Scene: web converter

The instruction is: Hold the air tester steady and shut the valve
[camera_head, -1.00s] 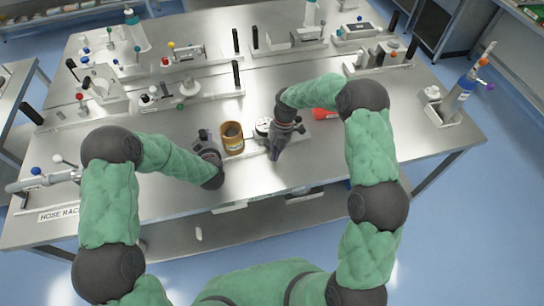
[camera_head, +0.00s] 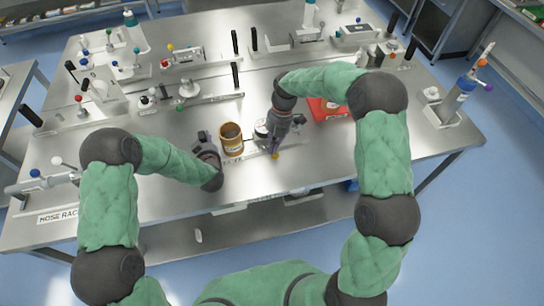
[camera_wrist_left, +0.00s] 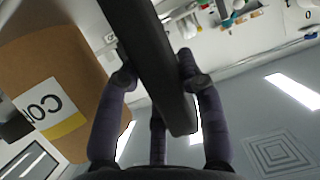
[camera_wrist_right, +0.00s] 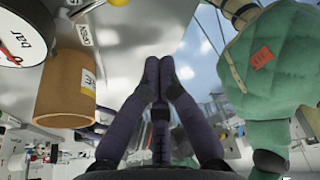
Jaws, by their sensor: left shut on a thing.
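In the head view a unit that looks like the air tester stands near the table's front edge, with an amber-brown cup (camera_head: 231,141) and a round gauge (camera_head: 261,128). The gauge's face, marked bar, shows in the right wrist view (camera_wrist_right: 18,38). My left gripper (camera_head: 203,139) is shut on a black bar-like handle (camera_wrist_left: 150,50), left of the cup. My right gripper (camera_wrist_right: 159,68) has its fingertips together with nothing visible between them. In the head view it points down right of the gauge, by a small yellow piece (camera_head: 275,156). I cannot tell whether they touch. The valve is not clearly identifiable.
Racks with coloured knobs (camera_head: 190,88) and black posts stand farther back. The metal table's front right (camera_head: 370,150) is clear.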

